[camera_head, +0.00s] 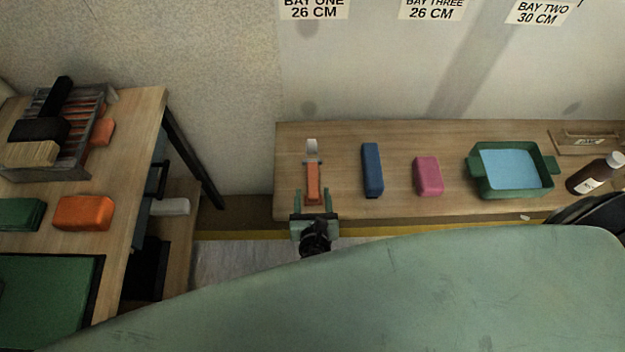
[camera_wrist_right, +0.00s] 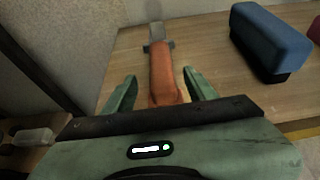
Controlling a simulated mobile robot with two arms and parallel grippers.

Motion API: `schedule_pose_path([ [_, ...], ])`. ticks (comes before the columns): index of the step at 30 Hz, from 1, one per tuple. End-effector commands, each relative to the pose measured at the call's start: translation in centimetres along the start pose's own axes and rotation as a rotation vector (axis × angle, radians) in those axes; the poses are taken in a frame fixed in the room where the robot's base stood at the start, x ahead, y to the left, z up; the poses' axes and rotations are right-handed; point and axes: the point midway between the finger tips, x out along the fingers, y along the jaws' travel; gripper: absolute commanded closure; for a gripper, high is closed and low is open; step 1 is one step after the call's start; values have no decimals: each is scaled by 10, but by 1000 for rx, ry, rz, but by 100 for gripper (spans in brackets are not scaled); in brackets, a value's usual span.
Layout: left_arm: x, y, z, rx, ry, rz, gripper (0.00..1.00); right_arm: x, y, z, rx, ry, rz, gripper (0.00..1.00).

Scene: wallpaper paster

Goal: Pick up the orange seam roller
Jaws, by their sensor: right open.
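The orange seam roller (camera_head: 313,184) lies on the wooden bench, its orange handle towards me and its pale roller end towards the wall. In the right wrist view the handle (camera_wrist_right: 163,75) lies between the two fingers. My right gripper (camera_head: 314,201) is open at the near end of the handle, with a finger on each side. In the wrist view the fingertips (camera_wrist_right: 160,85) stand apart from the handle, with gaps on both sides. My left gripper is not in view.
On the bench (camera_head: 448,135), a blue block (camera_head: 372,169) lies right of the roller, then a pink block (camera_head: 428,175), a green tray (camera_head: 482,184) of blue liquid and a brown bottle (camera_head: 594,175). A left table (camera_head: 137,125) holds a rack and several blocks.

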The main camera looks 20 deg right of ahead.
Motion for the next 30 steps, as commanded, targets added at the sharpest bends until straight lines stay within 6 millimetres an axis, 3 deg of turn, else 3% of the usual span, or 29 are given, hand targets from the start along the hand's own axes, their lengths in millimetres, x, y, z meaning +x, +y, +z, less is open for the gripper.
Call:
schedule_pose_path([
  [7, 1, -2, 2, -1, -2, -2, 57, 38, -1, 3, 1, -1, -1, 44],
  [17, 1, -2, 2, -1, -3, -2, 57, 45, -2, 3, 1, 1, 0, 44],
  [23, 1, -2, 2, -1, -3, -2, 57, 45, -2, 3, 1, 1, 0, 96],
  [24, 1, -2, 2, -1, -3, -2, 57, 45, -2, 3, 1, 1, 0, 100],
  [30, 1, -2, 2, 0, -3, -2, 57, 45, -1, 4, 1, 0, 0, 100],
])
